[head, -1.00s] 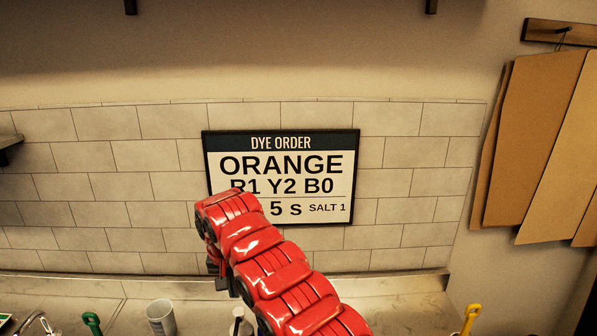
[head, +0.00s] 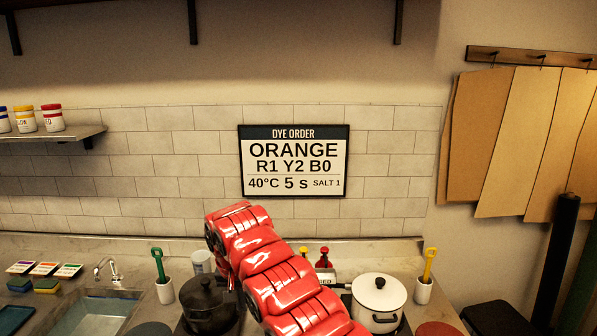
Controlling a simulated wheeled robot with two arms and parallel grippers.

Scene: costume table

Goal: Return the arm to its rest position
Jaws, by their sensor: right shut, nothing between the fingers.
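My right arm, red and segmented, rises from the bottom middle in the head view and bends at its top left. My right gripper (head: 229,274) hangs below the bend, dark and mostly hidden behind the arm, near the black pot (head: 206,306). It is shut and empty. My left gripper is not in view. The sign (head: 294,161) on the tiled wall reads "DYE ORDER, ORANGE, R1 Y2 B0, 40°C 5 s, SALT 1".
A white pot (head: 379,300) stands right of my arm. A sink (head: 95,318) is at the left. Cups with a green-handled tool (head: 158,264) and a yellow-handled tool (head: 429,266) stand on the counter. Dye jars (head: 26,119) sit on a shelf.

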